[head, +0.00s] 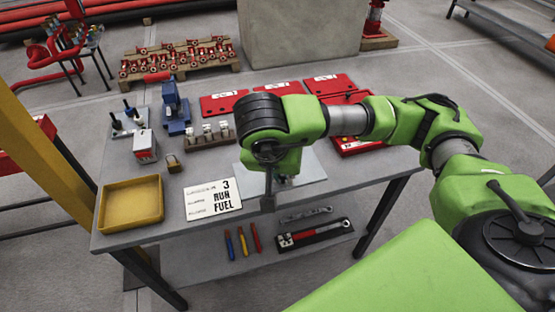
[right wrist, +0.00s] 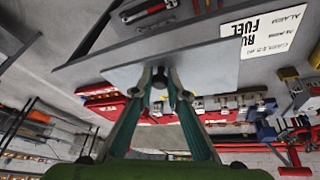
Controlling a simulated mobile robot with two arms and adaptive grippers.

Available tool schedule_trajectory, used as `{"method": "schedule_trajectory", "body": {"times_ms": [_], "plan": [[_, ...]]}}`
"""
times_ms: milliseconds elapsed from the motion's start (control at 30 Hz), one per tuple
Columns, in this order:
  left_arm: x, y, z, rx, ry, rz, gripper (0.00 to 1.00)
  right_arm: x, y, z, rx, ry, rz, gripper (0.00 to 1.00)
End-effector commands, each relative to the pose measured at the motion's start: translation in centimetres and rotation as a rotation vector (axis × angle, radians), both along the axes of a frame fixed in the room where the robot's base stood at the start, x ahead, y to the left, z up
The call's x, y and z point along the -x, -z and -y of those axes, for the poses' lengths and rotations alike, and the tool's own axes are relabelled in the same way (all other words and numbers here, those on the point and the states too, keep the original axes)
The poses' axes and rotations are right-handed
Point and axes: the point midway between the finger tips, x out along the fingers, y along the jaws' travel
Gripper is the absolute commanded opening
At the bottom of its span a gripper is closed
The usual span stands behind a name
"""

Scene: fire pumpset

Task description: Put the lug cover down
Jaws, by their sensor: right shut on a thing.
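The pale plate (right wrist: 205,68) shows behind the tips. In the head view a small grey block shows at the gripper's lower end; I cannot tell whether it is cover or fingertip. I cannot tell whether it touches the bench. My left gripper is not in view.
A yellow tray (head: 131,202), a white sign (head: 213,199), a padlock (head: 174,163) and a block with cylinders (head: 208,136) stand left of the gripper. Red boards (head: 223,102) lie at the back. Tools lie on the lower shelf (head: 205,262).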

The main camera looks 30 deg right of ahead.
Motion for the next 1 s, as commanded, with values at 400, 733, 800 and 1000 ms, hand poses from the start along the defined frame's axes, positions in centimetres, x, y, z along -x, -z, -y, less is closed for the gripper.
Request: {"method": "schedule_trajectory", "body": {"times_ms": [400, 733, 800, 1000], "plan": [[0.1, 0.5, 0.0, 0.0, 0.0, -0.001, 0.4, -6.1, 3.4, 4.7, -0.001, 0.01, -0.006, 0.0], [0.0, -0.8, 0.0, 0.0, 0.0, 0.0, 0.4, -10.2, 8.6, 7.6, 0.001, 0.003, -0.004, 0.0], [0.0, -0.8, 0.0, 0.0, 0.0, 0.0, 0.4, -10.5, 9.1, 7.8, 0.0, 0.001, -0.003, 0.0], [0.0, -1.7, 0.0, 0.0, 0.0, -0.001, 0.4, -11.0, 10.8, 8.2, -0.001, 0.001, -0.007, 0.0]]}}
